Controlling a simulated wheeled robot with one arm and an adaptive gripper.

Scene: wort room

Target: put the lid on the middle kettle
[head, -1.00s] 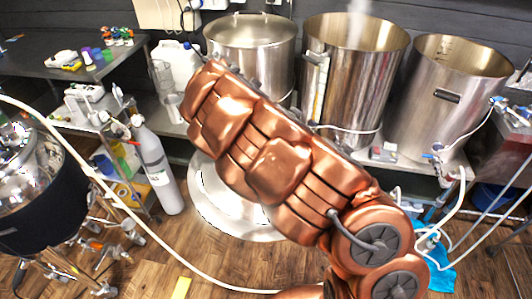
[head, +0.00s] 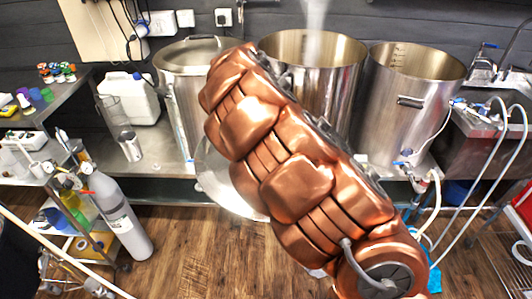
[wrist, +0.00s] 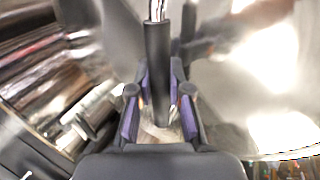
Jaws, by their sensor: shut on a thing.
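The middle kettle (head: 345,52) is a tall steel pot, open at the top, with steam rising from it. Its lower part is hidden behind my copper-coloured arm. The lid (head: 215,182) is a round steel disc, seen partly behind and below my arm in the head view, lower than the kettle rims. In the wrist view its shiny surface (wrist: 225,85) fills much of the picture. My gripper (wrist: 158,103) is shut on the lid's dark handle, which stands up between the purple-padded fingers. In the head view the gripper is hidden by my arm.
The left kettle (head: 180,70) has its own lid on. The right kettle (head: 405,110) is open, with a tap and hose. A white jug (head: 130,98) stands at the left of the steel bench. A grey gas cylinder (head: 118,215) stands on the floor at left.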

